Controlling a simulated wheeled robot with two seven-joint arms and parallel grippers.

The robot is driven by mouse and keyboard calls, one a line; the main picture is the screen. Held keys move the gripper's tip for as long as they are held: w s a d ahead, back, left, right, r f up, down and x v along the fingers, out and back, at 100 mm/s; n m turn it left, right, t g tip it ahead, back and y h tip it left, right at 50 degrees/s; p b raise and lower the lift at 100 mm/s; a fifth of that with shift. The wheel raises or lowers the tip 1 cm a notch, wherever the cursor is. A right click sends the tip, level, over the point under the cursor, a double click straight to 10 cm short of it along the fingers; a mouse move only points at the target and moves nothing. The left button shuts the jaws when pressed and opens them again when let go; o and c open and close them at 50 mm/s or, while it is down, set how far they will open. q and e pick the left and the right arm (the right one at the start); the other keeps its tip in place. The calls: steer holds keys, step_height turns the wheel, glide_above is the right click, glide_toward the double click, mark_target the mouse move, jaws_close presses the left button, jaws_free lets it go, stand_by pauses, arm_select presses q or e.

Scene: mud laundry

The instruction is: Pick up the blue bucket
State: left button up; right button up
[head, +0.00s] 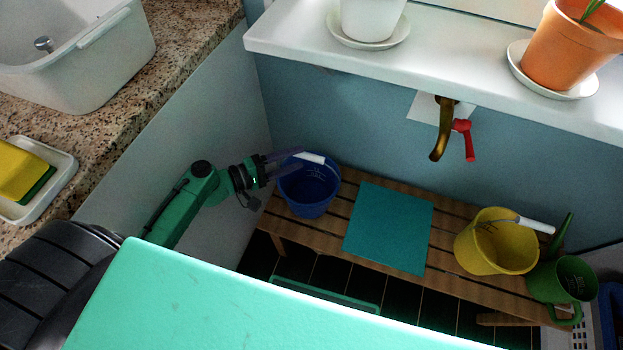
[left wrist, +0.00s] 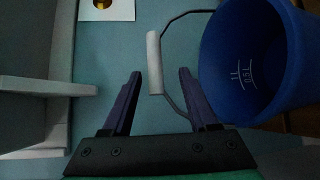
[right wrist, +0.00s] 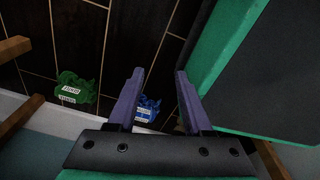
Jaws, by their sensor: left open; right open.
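The blue bucket (head: 309,190) stands on the left end of a wooden slatted bench. Its wire handle is raised, with a white grip (head: 311,158) near the rim. My left gripper (head: 300,163) is open at the bucket's rim. In the left wrist view the white grip (left wrist: 154,62) lies between and just past the open fingertips (left wrist: 160,73), and the bucket (left wrist: 262,60) is to the right. Whether the fingers touch the grip, I cannot tell. My right gripper (right wrist: 159,72) is open and empty. It is not seen in the head view.
The bench (head: 338,208) also holds a teal mat (head: 390,228), a yellow bucket (head: 490,245) and a green watering can (head: 562,280). A brass tap (head: 442,130) juts from the wall above. In the right wrist view, green (right wrist: 75,90) and blue (right wrist: 147,108) items lie low down.

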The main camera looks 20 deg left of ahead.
mark_target(309, 154)
arm_select(q)
steer(key=shift+w+d+r+p, duration=0.2)
steer(key=shift+w+d+p, duration=0.1)
steer(key=shift+w+d, duration=0.65)
steer(key=x, duration=0.3)
steer(key=shift+w+d+f, duration=0.1)
steer(key=shift+d, duration=0.25)
jaws_close()
arm_select(e)
steer(key=shift+s+r, duration=0.5)
steer(key=shift+s, duration=0.1)
